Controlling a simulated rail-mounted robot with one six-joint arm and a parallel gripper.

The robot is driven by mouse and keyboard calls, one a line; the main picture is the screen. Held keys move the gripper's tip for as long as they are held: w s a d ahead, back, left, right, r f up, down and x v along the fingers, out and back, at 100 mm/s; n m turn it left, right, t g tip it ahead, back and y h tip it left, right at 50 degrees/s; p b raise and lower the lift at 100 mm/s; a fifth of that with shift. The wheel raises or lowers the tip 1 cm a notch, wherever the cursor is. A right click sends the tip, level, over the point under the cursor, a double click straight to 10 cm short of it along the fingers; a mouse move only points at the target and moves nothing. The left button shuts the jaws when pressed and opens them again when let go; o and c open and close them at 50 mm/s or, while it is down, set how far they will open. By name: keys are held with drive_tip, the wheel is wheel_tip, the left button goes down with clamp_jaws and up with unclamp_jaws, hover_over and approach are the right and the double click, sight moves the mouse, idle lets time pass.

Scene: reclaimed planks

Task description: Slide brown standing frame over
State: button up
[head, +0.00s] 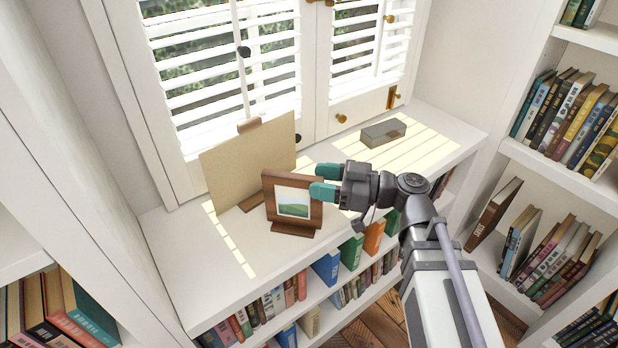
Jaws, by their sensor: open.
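The brown standing frame (293,203) stands upright on the white shelf top (190,285), holding a small green landscape picture. My gripper (325,181) is at the frame's right side, with its green-tipped fingers pointing left. The fingers are open, one above the other in the picture, and overlap the frame's right edge. Nothing shows between them. I cannot tell whether they touch the frame.
A tan board on a wooden stand (246,165) stands close behind the frame, to its left. A grey box (383,133) lies on the shelf top at the back right. Shuttered windows (225,70) rise behind. The shelf top's left end is clear.

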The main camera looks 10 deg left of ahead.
drive_tip(key=d, duration=0.7)
drive_tip(key=shift+d, duration=0.25)
drive_tip(key=d+f+m+h, duration=0.4)
drive_tip(key=f+m+h, duration=0.3)
drive_tip(key=f+m, duration=0.3)
drive_tip(key=s+d+f+m+h, duration=0.2)
drive_tip(key=d+f+m+h, duration=0.55)
drive_tip(key=d+h, duration=0.35)
drive_tip(key=d+r+p, duration=0.3)
drive_tip(key=r+p, duration=2.1)
drive_tip(key=shift+s+r, duration=0.25)
